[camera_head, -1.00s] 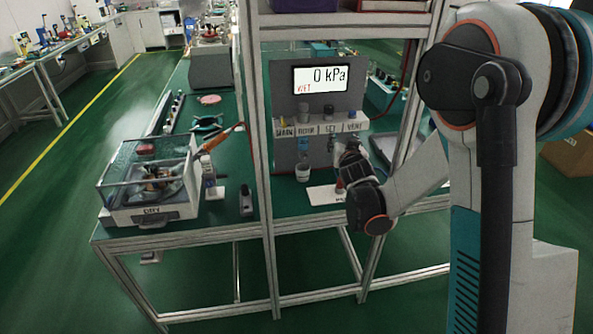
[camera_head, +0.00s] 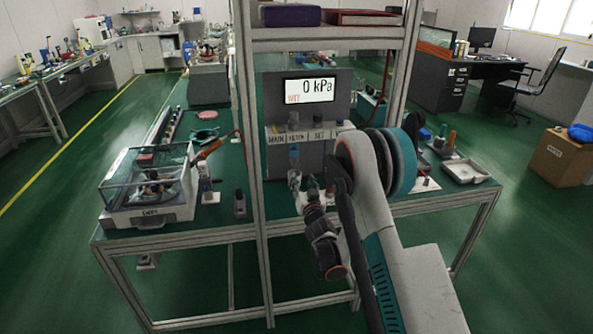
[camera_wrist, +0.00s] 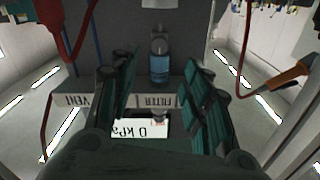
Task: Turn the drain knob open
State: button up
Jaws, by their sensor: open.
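The panel (camera_head: 300,105) shows 0 kPa and red WET lettering. Below its FILTER label hangs a clear bowl with blue in it (camera_head: 294,157); it also shows upside down in the wrist view (camera_wrist: 159,66). A small grey piece at the bowl's end (camera_wrist: 158,30) may be the drain knob; its turn position cannot be told. My gripper (camera_head: 304,182) is just below the bowl, open and empty. In the wrist view its two fingers (camera_wrist: 157,72) stand wide on either side of the bowl, apparently not touching it.
A frame post (camera_head: 252,170) stands left of the gripper. A clear-lidded box (camera_head: 150,185) sits on the bench at left, with a dark upright piece (camera_head: 239,205) nearer the post. A white tray (camera_head: 465,171) lies at right. A red hose (camera_wrist: 247,70) hangs beside the panel.

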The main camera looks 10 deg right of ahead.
aim_at(296, 165)
jog(key=w+b, duration=0.2)
jog(key=w, duration=0.8)
grip_shut()
